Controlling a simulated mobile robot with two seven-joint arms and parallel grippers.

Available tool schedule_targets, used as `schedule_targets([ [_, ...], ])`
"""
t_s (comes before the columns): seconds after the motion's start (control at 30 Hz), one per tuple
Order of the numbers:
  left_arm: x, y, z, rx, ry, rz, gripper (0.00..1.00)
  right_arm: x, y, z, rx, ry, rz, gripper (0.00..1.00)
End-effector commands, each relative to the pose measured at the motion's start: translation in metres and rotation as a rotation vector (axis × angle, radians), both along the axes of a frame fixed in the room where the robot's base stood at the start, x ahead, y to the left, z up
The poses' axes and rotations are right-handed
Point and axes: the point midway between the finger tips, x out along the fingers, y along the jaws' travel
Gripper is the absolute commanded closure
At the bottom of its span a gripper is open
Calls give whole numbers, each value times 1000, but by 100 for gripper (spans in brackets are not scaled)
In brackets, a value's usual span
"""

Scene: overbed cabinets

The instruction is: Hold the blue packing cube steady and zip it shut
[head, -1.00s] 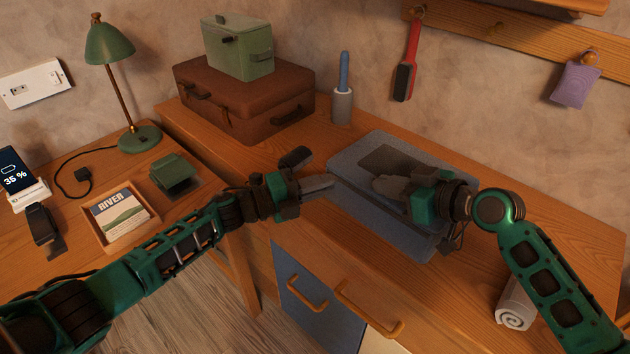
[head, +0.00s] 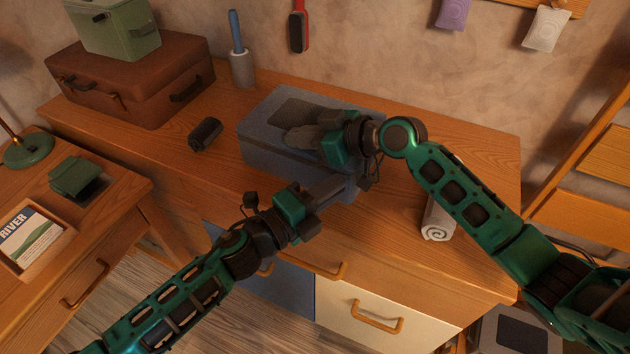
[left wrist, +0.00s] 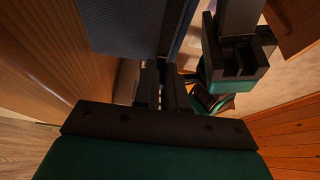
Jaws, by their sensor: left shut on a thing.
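The blue packing cube (head: 262,112) lies on the wooden top with a dark panel on its lid; its side fills the upper middle of the left wrist view (left wrist: 125,25). My right gripper (head: 300,138) rests over the lid from the right; whether its fingers are open is unclear. My left gripper (head: 338,186) is at the cube's front edge near the right corner. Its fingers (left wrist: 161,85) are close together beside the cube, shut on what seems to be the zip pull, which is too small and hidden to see. The zip line is not clear.
A small dark cylinder (head: 205,133) lies left of the cube and a rolled white cloth (head: 437,220) to its right. A brown suitcase (head: 130,85), a green box (head: 115,28) and a blue-handled item in a grey cup (head: 240,68) stand behind.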

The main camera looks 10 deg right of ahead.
Motion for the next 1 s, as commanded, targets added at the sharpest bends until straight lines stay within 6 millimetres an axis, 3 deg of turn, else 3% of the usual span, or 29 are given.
schedule_targets([
  [0.33, -6, -5, -1, -3, 2, -13, 100, -1, 2, 1, 4, -1, 2, 100],
  [0.37, -6, -5, -1, -3, 2, -14, 88, 0, 2, 1, 4, -1, 2, 100],
  [0.63, -4, -4, 0, -1, 0, -9, 63, 0, 2, 1, 4, -1, 1, 100],
  [1.0, -8, 7, -1, 0, 1, -4, 63, 0, 1, 1, 2, 0, 1, 100],
])
